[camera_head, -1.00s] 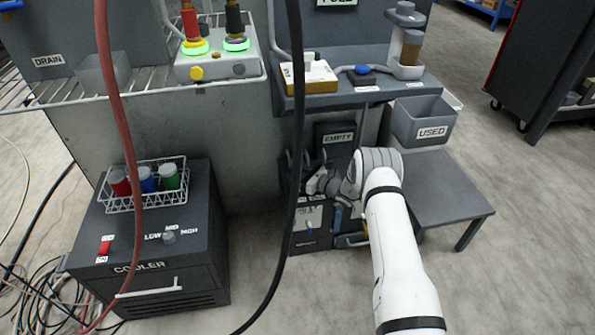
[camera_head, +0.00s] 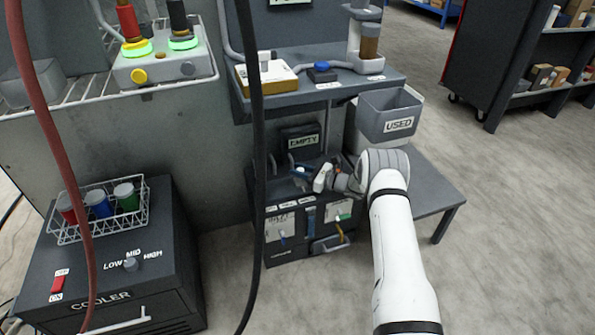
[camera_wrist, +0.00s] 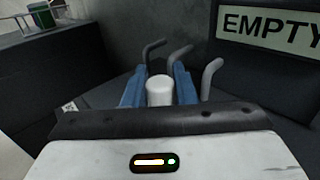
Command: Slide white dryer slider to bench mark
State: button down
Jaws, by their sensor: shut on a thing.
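My gripper (camera_wrist: 160,88) is shut on a white round knob (camera_wrist: 159,91), which stands between its two blue fingers. I take this knob to be the white dryer slider; its track is hidden below my gripper. In the head view my gripper (camera_head: 309,176) is over the top of a dark low cabinet (camera_head: 288,247) with small labels on its front. Several grey bent hooks or levers (camera_wrist: 181,54) stand just beyond the fingers. A small white label (camera_wrist: 69,107) shows left of the fingers, too small to read, so I cannot tell the bench mark.
A grey USED bin (camera_head: 385,127) is at upper right, above a low dark table (camera_head: 432,200). A COOLER unit (camera_head: 120,262) with a wire basket stands at left. A black hose (camera_head: 256,130) hangs in front.

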jog(key=c, duration=1.4)
grip_release()
jog(key=shift+w+d+r, duration=0.2)
jog(key=shift+w+d, duration=0.25)
jog(key=shift+d, duration=0.25)
jog(key=shift+o, duration=1)
jog(key=shift+a, duration=0.1)
jog(key=shift+s+a+f, duration=0.1)
jog(key=shift+s+a, duration=0.05)
jog(key=shift+s, duration=0.1)
jog(key=p+v, duration=0.2)
jog(key=v, duration=0.5)
jog(key=shift+s+d, duration=0.2)
jog(key=shift+d, duration=0.05)
